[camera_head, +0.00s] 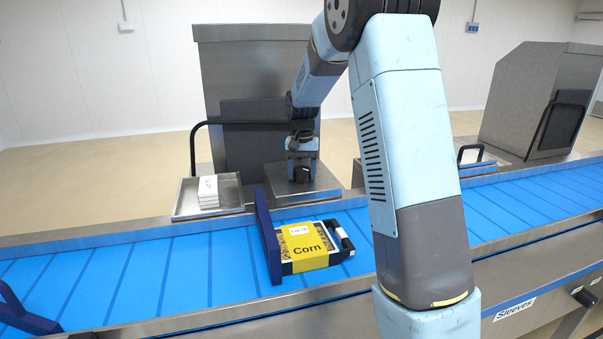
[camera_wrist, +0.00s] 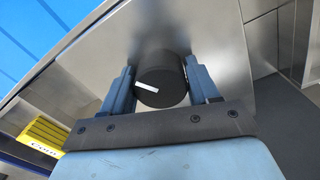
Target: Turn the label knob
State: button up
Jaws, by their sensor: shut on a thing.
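The black round label knob (camera_wrist: 163,88) is between the two fingers of my gripper (camera_wrist: 160,78) in the wrist view. My gripper is shut on it, one finger on each side. A short white mark on the knob's face lies near its left side, slightly tilted from horizontal. In the head view my gripper (camera_head: 301,172) points down at the small steel top behind the conveyor. The knob is mostly hidden there by my gripper.
A blue conveyor (camera_head: 190,273) runs across the front, carrying a yellow Corn pack (camera_head: 308,246) beside a dark blue flight (camera_head: 267,237). A steel tray (camera_head: 183,205) with a stack of white labels (camera_head: 208,191) stands left of my gripper. A steel panel (camera_head: 240,75) rises behind.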

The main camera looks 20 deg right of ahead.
aim_at(303, 169)
jog(key=n, duration=0.5)
jog(key=shift+d+n, duration=0.1)
jog(key=shift+n, duration=0.2)
jog(key=shift+d+n, duration=0.1)
jog(key=shift+n, duration=2)
jog(key=o, duration=1)
notch_tip(303, 169, up, 14)
jog(key=shift+f, duration=0.15)
